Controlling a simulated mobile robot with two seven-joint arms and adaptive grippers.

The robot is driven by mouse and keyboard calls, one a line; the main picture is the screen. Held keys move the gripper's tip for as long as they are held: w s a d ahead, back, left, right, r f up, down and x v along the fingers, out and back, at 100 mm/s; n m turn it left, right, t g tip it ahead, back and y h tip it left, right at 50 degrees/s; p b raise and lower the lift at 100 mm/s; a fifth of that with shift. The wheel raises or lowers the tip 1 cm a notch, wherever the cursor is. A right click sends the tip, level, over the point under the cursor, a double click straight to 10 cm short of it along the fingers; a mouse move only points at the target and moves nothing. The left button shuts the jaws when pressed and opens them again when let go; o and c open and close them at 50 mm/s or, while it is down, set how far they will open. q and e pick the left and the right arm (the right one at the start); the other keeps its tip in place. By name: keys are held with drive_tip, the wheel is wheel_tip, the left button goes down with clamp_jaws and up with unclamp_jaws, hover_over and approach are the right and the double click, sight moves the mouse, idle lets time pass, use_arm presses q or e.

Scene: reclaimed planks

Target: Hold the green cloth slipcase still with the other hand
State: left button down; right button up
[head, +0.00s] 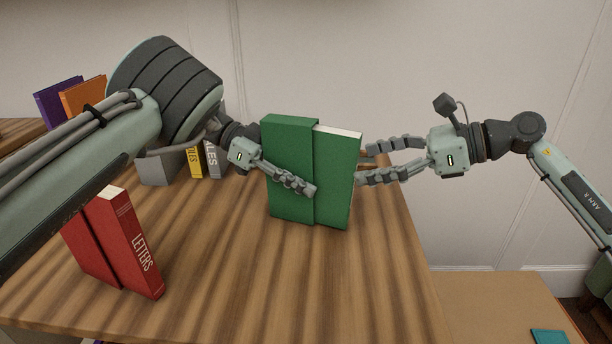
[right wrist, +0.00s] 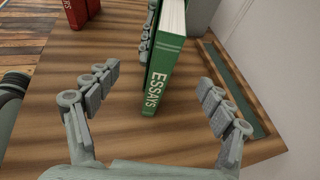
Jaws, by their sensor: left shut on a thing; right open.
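The green cloth slipcase (head: 288,150) stands upright on the wooden table. A green book (head: 337,175) with pale page edges sticks out of its right side; its spine reads ESSAYS in the right wrist view (right wrist: 160,75). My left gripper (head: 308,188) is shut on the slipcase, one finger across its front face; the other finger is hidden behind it. My right gripper (head: 364,163) is open at the right of the book. In the right wrist view its fingers stand apart on either side of the spine (right wrist: 160,82), with gaps.
A red LETTERS book (head: 130,243) and its red case stand at the front left. Yellow (head: 194,162) and grey (head: 216,160) books stand behind, with purple (head: 58,102) and orange (head: 82,97) ones farther left. The table front is clear. A lower surface (head: 490,310) lies right.

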drive_tip(key=v, duration=0.8)
drive_tip(key=shift+d, duration=0.25)
drive_tip(key=shift+s+d+r, duration=0.1)
drive_tip(key=shift+d+r, duration=0.1)
drive_tip(key=shift+d, duration=0.1)
drive_tip(key=shift+c, duration=0.6)
drive_tip(key=shift+s+d+f, duration=0.1)
drive_tip(key=shift+d+f, duration=0.05)
drive_tip(key=shift+c, duration=1.1)
drive_tip(key=d+f+y, duration=0.1)
drive_tip(key=f, duration=0.3)
drive_tip(key=s+d+f+y, duration=0.1)
drive_tip(key=d+f, duration=0.1)
drive_tip(key=f, duration=0.2)
drive_tip(key=d+f+t+y, duration=0.1)
drive_tip(key=f+y, duration=0.1)
drive_tip(key=f, duration=0.3)
drive_tip(key=shift+s+d, duration=0.35)
drive_tip(key=shift+d, duration=0.05)
clamp_jaws()
approach(350, 204)
drive_tip(key=shift+t, duration=0.3)
drive_tip(key=x, duration=0.2)
drive_tip(key=f+x, duration=0.1)
drive_tip(key=x, duration=0.1)
drive_tip(key=w+x, duration=0.1)
drive_tip(key=x, duration=0.2)
drive_tip(key=shift+d+f, duration=0.15)
drive_tip(key=shift+d, duration=0.1)
